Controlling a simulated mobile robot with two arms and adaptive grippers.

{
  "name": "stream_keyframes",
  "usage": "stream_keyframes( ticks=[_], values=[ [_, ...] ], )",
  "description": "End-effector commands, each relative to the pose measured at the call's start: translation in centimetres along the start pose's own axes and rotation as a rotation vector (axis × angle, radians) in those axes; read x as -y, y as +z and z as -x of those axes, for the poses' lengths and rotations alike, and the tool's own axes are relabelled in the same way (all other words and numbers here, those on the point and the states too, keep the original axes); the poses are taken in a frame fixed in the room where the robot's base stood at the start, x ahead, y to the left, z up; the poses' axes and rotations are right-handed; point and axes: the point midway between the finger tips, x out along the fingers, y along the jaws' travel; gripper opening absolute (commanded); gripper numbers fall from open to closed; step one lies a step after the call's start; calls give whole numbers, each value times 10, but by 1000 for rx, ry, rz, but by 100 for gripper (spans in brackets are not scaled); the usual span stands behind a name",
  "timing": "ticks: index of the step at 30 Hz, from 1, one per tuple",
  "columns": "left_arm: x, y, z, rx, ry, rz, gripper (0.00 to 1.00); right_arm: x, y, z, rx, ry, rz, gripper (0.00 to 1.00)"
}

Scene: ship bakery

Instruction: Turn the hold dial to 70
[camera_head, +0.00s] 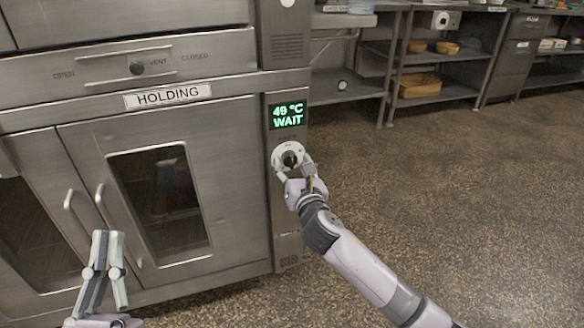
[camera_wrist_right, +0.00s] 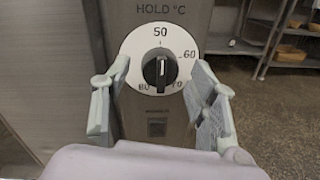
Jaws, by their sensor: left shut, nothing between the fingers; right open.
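The hold dial (camera_wrist_right: 161,70) is a black knob on a white disc under the label HOLD °C. In the right wrist view its white mark points up toward 50; 60 is to the right, 70 lower right, 80 lower left. The dial also shows in the head view (camera_head: 290,158), below a green display (camera_head: 287,115) reading 49 °C WAIT. My right gripper (camera_wrist_right: 160,95) is open, its fingers on either side of the dial; I cannot tell whether they touch it. It also shows in the head view (camera_head: 293,172). My left gripper (camera_head: 108,234) is shut and empty, in front of the cabinet doors.
The holding cabinet (camera_head: 240,235) has glass doors with vertical handles (camera_head: 77,213). A vent slider (camera_head: 137,68) sits above the HOLDING label. Metal shelves (camera_head: 350,95) with bowls and boxes stand at the back right. The speckled floor on the right is clear.

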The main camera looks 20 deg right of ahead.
Motion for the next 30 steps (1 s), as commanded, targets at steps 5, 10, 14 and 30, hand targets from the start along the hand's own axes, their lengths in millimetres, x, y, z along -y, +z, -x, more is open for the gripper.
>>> stream_keyframes(
  ticks=[5,10,14,30],
  values=[
    [-1,-8,0,-45,2,2,0,0,0,-6,0,1,-1,54],
    [-1,-9,0,-48,2,2,0,0,0,-6,0,1,-1,54],
    [-1,-9,0,-47,2,2,0,0,0,-6,0,1,-1,50],
    [-1,-8,0,-46,2,1,0,0,0,-6,-1,0,-1,14]
  ],
)
